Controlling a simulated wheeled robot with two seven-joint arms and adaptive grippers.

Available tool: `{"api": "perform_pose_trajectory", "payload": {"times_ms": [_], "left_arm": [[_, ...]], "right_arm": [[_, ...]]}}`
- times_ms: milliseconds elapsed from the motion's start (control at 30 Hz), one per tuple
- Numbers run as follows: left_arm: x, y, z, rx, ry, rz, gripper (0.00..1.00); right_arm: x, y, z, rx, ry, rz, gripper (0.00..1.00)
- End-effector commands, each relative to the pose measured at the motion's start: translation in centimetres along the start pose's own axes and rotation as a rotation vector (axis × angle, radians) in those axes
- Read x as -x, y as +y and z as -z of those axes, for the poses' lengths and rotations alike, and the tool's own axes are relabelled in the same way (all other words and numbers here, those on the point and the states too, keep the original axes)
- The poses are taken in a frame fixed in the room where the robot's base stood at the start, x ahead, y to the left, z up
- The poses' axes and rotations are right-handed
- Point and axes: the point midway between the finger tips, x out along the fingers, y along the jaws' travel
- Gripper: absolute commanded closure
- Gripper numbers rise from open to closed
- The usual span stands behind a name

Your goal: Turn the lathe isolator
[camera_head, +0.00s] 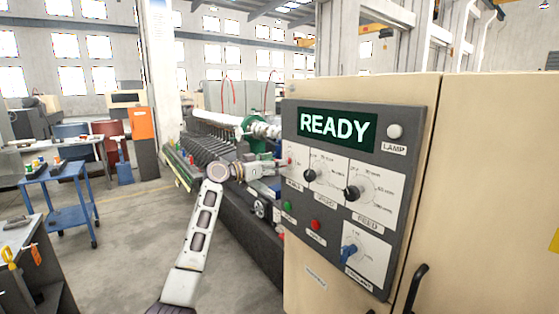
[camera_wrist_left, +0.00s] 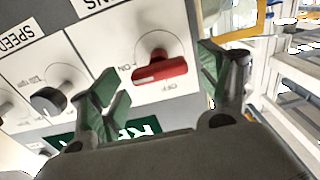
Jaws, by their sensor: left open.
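The isolator is a red knob (camera_wrist_left: 160,68) on a white plate with ON and OFF marks, seen upside down in the left wrist view. Its bar lies roughly across that picture. In the head view only a small red part of it (camera_head: 291,160) shows at the panel's left edge. My left gripper (camera_head: 277,166) is at that edge, facing the panel. In the wrist view its two green-padded fingers (camera_wrist_left: 158,78) are open, one on each side of the knob, with visible gaps. I cannot tell how deep they reach. My right gripper is not in view.
A blue cart (camera_head: 65,190) stands at left; floor between is clear.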

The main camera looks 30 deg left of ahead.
Motion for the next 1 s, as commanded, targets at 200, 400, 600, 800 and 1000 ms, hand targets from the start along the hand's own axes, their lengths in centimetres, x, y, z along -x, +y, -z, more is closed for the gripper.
{"api": "perform_pose_trajectory", "payload": {"times_ms": [200,400,600,800,1000], "left_arm": [[-1.6,0.0,0.1,0.000,0.001,0.001,0.23],[-2.1,0.0,0.0,0.000,0.000,0.001,0.23],[-2.1,0.0,0.0,0.000,0.000,0.000,0.23],[-2.1,0.0,0.0,0.000,0.000,0.000,0.44],[-2.1,0.0,0.0,0.000,0.000,0.000,0.69]], "right_arm": [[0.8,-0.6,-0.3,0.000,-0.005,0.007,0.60],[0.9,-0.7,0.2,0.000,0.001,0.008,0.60],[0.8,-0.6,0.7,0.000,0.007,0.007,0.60],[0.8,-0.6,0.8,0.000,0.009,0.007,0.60],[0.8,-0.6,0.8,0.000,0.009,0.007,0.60]]}}
